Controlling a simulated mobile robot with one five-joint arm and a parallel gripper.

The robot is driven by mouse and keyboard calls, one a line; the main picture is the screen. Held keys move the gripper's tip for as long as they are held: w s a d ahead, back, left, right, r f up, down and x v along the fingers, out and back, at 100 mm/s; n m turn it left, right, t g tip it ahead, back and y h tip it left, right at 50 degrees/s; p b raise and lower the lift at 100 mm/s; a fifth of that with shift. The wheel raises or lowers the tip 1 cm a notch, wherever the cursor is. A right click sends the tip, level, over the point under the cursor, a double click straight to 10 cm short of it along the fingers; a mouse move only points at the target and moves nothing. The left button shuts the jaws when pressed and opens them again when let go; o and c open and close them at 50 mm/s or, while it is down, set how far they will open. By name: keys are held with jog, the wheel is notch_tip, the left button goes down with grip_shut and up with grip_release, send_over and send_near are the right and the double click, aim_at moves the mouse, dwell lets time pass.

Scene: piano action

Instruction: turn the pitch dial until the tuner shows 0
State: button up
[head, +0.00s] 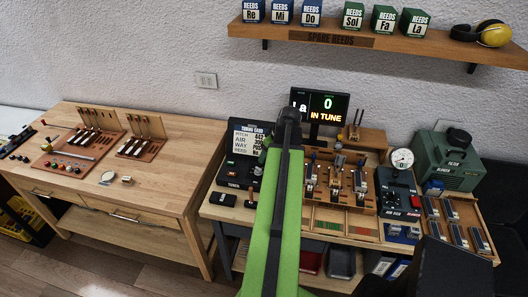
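The tuner screen (328,104) stands at the back of the right-hand bench. It reads a green 0 with "IN TUNE" in orange below it, and "La" at its left. The black tuner unit (234,172) sits on the bench left of my arm, with a tuning card (250,139) at its back. I cannot make out the pitch dial; my green arm covers the unit's right side. My arm reaches forward over the bench from the bottom of the view. Its far end is dark, and my gripper's fingers cannot be made out there.
Right of my arm is a wooden rack (338,182) with upright parts, then a round gauge (402,158) and a green blower box (451,159). A shelf (400,47) of reed boxes hangs above. The left table (160,185) has free room at its front right.

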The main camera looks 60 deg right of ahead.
jog(key=p+v, duration=0.3)
jog(key=v, duration=0.2)
jog(key=shift+r, duration=0.1)
